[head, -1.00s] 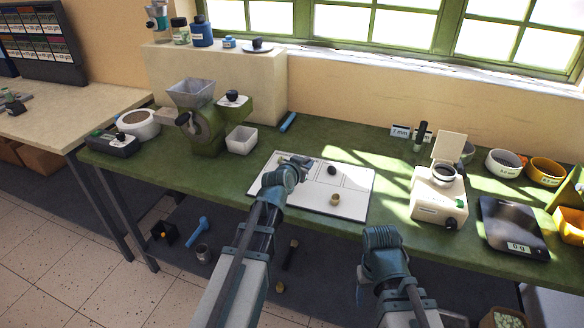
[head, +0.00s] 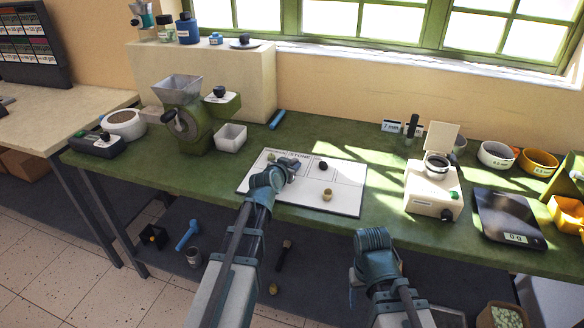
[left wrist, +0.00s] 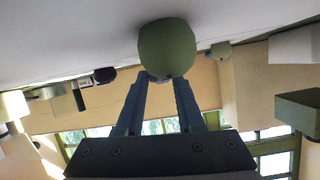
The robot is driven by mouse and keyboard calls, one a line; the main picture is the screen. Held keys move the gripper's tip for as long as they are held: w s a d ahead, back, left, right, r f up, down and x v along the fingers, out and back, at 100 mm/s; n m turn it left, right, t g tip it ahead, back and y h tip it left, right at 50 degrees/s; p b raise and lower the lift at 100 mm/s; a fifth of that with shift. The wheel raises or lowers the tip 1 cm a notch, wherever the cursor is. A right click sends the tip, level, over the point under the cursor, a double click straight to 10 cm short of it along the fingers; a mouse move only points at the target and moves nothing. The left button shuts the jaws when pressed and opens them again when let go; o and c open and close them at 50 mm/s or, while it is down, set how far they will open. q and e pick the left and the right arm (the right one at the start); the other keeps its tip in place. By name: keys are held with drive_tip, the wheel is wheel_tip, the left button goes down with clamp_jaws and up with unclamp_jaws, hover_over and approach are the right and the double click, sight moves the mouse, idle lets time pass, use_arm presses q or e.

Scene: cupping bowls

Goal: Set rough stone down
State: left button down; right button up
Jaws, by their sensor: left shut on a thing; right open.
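My left gripper (head: 294,164) is over the middle of the white labelled board (head: 345,206) on the green bench. It is shut on a rounded olive-green stone (left wrist: 167,50), which sits between the fingertips in the left wrist view. In the head view the gripper mostly hides this stone. The stone is close to the board's surface; I cannot tell whether it touches. A small green stone (head: 271,157) lies on the board to the left of the gripper. A dark stone (head: 322,165) and a tan one (head: 327,194) lie to the right. My right gripper (head: 372,238) is open in front of the bench.
A green grinder (head: 195,128) and a white square cup (head: 231,137) stand to the left. A cream device (head: 432,190), a black scale (head: 508,217) and round bowls (head: 497,155) stand to the right.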

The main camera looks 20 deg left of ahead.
use_arm(q)
drive_tip(key=shift+f+b, duration=0.35)
drive_tip(key=shift+b, duration=0.05)
drive_tip(key=shift+s+d+f, duration=0.1)
drive_tip(key=shift+s+b, duration=0.1)
drive_tip(key=shift+b, duration=0.2)
